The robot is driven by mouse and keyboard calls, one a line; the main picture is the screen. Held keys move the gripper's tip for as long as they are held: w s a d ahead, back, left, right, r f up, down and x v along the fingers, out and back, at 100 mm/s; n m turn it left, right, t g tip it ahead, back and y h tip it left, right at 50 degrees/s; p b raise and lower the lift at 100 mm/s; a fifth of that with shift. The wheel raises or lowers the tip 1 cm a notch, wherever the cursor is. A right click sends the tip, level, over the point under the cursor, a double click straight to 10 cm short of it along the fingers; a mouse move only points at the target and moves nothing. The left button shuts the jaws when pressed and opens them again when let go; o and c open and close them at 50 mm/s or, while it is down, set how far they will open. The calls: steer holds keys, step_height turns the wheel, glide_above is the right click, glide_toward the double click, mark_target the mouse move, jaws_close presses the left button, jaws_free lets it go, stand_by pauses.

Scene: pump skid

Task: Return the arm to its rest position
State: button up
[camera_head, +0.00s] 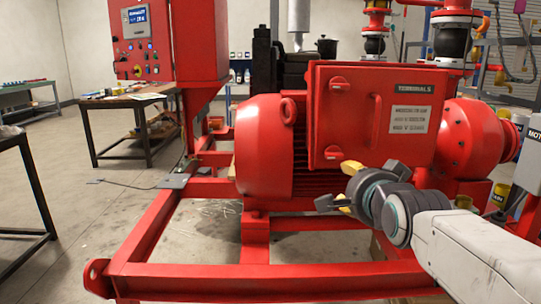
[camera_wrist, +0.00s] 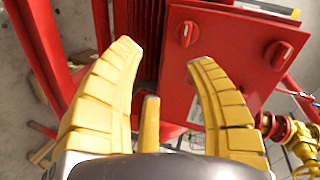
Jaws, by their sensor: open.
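In the head view my gripper (camera_head: 345,185) is at the end of my white and grey arm, which reaches in from the lower right. It is in front of the lower part of the red terminal box (camera_head: 360,100) on the red motor (camera_head: 264,150). The box also fills the upper right of the wrist view (camera_wrist: 225,70), with two red knobs on its face. I cannot tell the exact gap between fingers and box.
The red skid frame (camera_head: 150,235) runs along the front and left. A red control cabinet (camera_head: 147,45) stands at the back left, near a workbench (camera_head: 125,103). Yellow and red pipe fittings (camera_wrist: 285,132) lie to the right. The floor at left is mostly open.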

steer(key=s+r+n+g+p, duration=0.3)
steer(key=s+n+g+p, duration=0.2)
steer(key=s+p, duration=0.8)
steer(key=s+r+n+g+p, duration=0.3)
steer(key=s+n+g+p, duration=0.3)
steer(key=s+p, duration=0.8)
steer(key=n, duration=0.2)
steer(key=shift+s+n, duration=0.4)
